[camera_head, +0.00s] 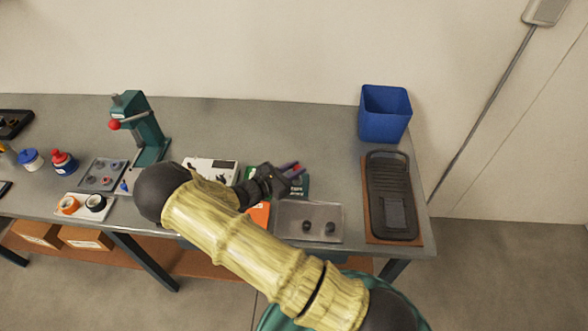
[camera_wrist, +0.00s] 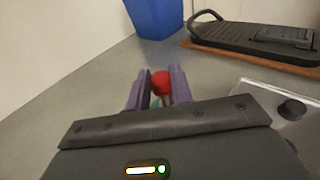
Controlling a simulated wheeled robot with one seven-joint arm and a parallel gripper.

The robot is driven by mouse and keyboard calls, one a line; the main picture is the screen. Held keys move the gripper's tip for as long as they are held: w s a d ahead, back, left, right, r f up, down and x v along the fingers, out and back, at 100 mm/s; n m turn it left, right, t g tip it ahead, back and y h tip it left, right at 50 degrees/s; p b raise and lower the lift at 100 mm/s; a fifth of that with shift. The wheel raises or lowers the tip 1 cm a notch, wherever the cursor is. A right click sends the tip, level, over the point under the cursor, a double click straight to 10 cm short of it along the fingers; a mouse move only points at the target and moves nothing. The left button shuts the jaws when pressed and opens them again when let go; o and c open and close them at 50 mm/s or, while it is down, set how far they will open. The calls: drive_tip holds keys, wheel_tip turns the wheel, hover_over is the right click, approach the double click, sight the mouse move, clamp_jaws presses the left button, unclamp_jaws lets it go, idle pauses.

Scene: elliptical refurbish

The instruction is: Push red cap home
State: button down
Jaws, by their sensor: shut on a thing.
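The red cap (camera_wrist: 161,82) shows in the wrist view between the two purple fingers of my gripper (camera_wrist: 160,80). The fingers are shut on it. A little teal shows just below the cap; I cannot tell what it belongs to or whether the cap is seated on it. In the head view my gripper (camera_head: 293,171) is over the middle of the bench, above a dark green item with pale lettering (camera_head: 301,190). The held cap cannot be made out clearly there.
A grey tray (camera_head: 285,233) with two black knobs lies right of my gripper. A green press (camera_head: 150,132) and a red-topped bottle (camera_head: 64,162) stand left. My arm hides the front middle.

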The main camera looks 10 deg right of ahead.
drive_tip(key=c, duration=1.1)
unclamp_jaws()
drive_tip(key=shift+f, duration=0.1)
drive_tip(key=shift+c, duration=0.2)
drive_tip(key=shift+a, duration=0.1)
drive_tip(key=b+v, duration=0.4)
drive_tip(key=v, duration=1.3)
drive_tip(key=shift+b, duration=0.3)
drive_tip(key=shift+s, duration=0.1)
drive_tip(key=s+d+m+g+y, duration=0.6)
drive_tip(key=d+m+g, duration=0.2)
drive_tip(key=d+m, duration=0.25)
drive_tip(key=s+d+r+m+t+y, duration=0.3)
drive_tip(key=s+d+r+m+y, duration=0.3)
drive_tip(key=m, duration=0.7)
wheel_tip(320, 180, up, 3)
drive_tip(key=y, duration=0.2)
drive_tip(key=shift+s+r+y, duration=0.2)
drive_tip(key=shift+y, duration=0.1)
